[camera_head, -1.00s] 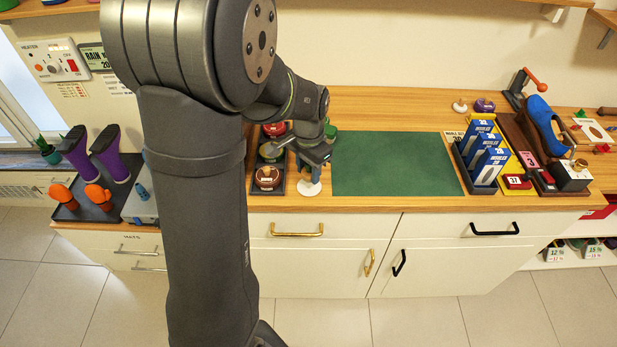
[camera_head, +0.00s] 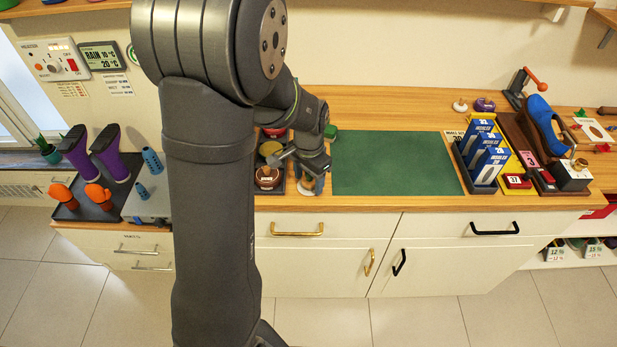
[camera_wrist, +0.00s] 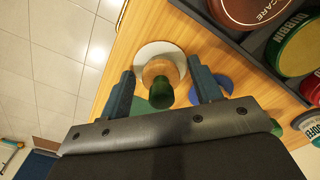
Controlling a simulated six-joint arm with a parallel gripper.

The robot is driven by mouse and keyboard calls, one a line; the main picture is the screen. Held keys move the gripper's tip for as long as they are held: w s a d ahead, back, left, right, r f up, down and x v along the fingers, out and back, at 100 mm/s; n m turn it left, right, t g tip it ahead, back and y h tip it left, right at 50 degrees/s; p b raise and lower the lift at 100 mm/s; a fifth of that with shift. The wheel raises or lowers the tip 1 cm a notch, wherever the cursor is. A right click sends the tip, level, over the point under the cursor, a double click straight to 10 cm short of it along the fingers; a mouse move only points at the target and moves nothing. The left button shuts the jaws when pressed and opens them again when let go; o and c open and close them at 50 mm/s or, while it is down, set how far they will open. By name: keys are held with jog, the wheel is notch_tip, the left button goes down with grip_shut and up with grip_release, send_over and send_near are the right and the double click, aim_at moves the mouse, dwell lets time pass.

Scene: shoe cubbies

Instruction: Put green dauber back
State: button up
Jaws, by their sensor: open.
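The green dauber (camera_wrist: 160,92) stands on a round white base (camera_wrist: 158,52) in the wrist view. It has a wooden body and a green top. My gripper (camera_wrist: 165,88) is open, with one finger on each side of the dauber and visible gaps to it. In the head view my gripper (camera_head: 312,172) is low over the counter beside the tin tray and hides most of the dauber. Part of the white base (camera_head: 306,188) shows below it. A blue round thing (camera_wrist: 225,84) lies partly behind the right finger in the wrist view.
A dark tray holds brown (camera_head: 267,178), yellow (camera_head: 270,148) and red tins left of my gripper. A green mat (camera_head: 395,162) lies clear to the right. A green object (camera_head: 330,132) sits behind my gripper. A white stand (camera_head: 459,106) and a purple item (camera_head: 484,104) are farther right.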

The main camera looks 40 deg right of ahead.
notch_tip(320, 180, up, 12)
jog(key=shift+s+r, duration=0.1)
jog(key=shift+r, duration=0.05)
dwell(0.3)
notch_tip(320, 180, down, 12)
jog(key=shift+f, duration=0.1)
jog(key=shift+d+r, duration=0.1)
jog(key=shift+r, duration=1.65)
